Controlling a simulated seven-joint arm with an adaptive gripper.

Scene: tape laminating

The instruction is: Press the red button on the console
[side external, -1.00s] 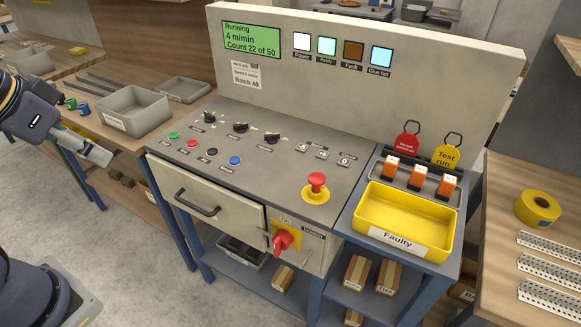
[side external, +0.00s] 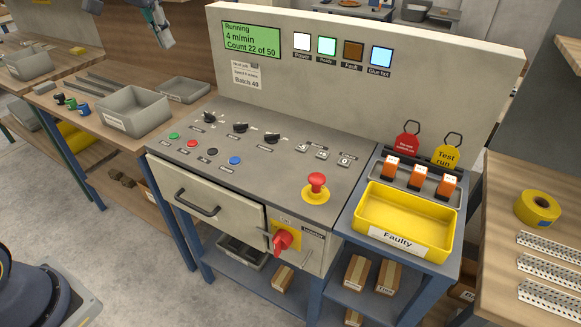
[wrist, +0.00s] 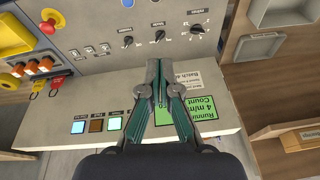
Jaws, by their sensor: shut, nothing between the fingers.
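The small red button (side external: 193,143) is on the sloped console panel (side external: 270,175), in a row between a green button (side external: 174,136) and a black button (side external: 212,152), with a blue button (side external: 235,160) at the row's right. A larger red mushroom button (side external: 317,181) on a yellow base stands at the panel's right; it also shows in the wrist view (wrist: 51,18). My gripper (side external: 168,42) is high at the top left, apart from the console. In the wrist view my gripper (wrist: 158,64) is shut and empty, pointing toward the panel. The small red button is out of that view.
Black knobs (side external: 240,127) stand behind the button row. The console's upright back (side external: 330,85) carries a green display (side external: 251,40) and lamps. A yellow bin (side external: 405,220) and orange switches (side external: 420,175) sit at the right. A grey bin (side external: 133,112) is at the left.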

